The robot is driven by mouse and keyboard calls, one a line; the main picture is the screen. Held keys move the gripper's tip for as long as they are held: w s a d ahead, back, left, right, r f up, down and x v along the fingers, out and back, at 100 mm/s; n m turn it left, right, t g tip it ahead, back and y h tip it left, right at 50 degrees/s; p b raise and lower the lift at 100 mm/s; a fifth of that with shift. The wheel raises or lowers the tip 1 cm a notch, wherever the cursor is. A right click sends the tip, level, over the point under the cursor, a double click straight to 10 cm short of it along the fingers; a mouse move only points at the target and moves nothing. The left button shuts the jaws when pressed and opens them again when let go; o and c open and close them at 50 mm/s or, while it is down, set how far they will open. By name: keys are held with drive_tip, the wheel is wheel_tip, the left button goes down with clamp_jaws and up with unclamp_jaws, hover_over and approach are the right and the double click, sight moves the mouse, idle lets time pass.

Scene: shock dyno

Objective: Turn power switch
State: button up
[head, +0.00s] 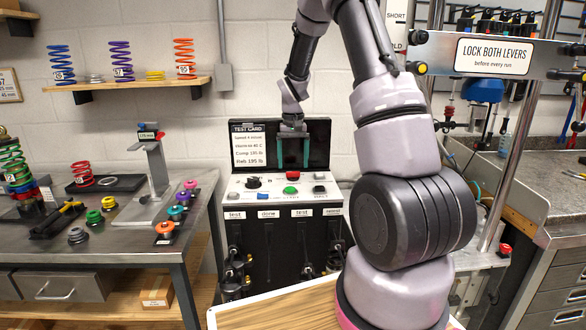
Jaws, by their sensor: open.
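The control console (366,213) stands in the middle, with a sloped light panel on top. A large black knob (253,183) sits at the panel's left. A green button (292,176) and a red button (291,190) are near its middle, and a dark switch (319,190) is at its right. The labels are too small to read, so I cannot tell which control is the power switch. My gripper (293,163) points down above the back of the panel, in front of the dark screen. Its two teal fingers are apart with nothing between them, and contact with the panel is not visible.
A test card (248,146) is on the screen's left. A left workbench (110,256) holds springs, a grey stand (155,165) and coloured knobs. A metal frame with a "LOCK BOTH LEVERS" sign (493,57) rises at right. My arm hides part of the console's right side.

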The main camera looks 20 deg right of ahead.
wheel_tip(320, 180, up, 8)
drive_tip(key=shift+r, duration=0.1)
idle(0.5)
wheel_tip(320, 180, up, 6)
drive_tip(key=t, duration=0.1)
hover_over(293, 172)
drive_tip(key=s+a, duration=0.1)
drive_tip(key=s, duration=0.2)
drive_tip(key=s+a+r+t, duration=0.2)
drive_tip(key=s+r, duration=0.5)
drive_tip(key=s, duration=0.1)
drive_tip(key=s+a+r+t+y, duration=0.1)
drive_tip(key=s+r+t, duration=0.1)
drive_tip(key=s, duration=0.6)
drive_tip(key=s+a+r+m+t+y, duration=0.1)
drive_tip(key=s+a+r+t, duration=0.1)
drive_tip(key=s, duration=0.7)
drive_tip(key=shift+s+a+r, duration=0.25)
drive_tip(key=shift+r, duration=0.05)
